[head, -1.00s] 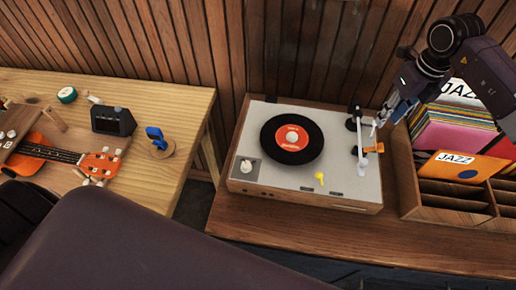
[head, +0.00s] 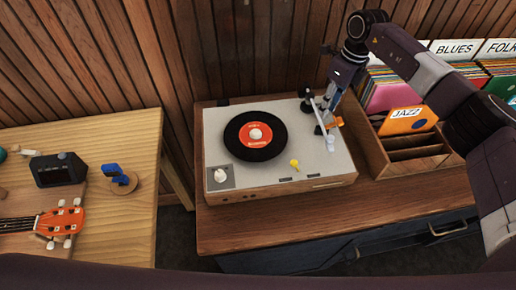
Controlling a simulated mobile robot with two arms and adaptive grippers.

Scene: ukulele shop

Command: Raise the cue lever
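The record player (head: 222,132) stands on a wooden cabinet with a black record with a red label (head: 256,137) on its platter. Its thin pale tonearm (head: 318,113) runs along the right side of the deck. A small orange lever (head: 335,123) sits beside the tonearm at the right edge. My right gripper (head: 325,124) points down at the tonearm and orange lever, very close to both. Its fingertips are small and partly hidden, so contact and opening are unclear. My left gripper is out of view.
A wooden record crate (head: 377,157) with sleeves stands close to the right of the player. A wooden table (head: 112,220) at left holds a ukulele headstock (head: 62,222), a dark box (head: 58,170) and a blue clip (head: 115,172). The cabinet front (head: 240,238) is clear.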

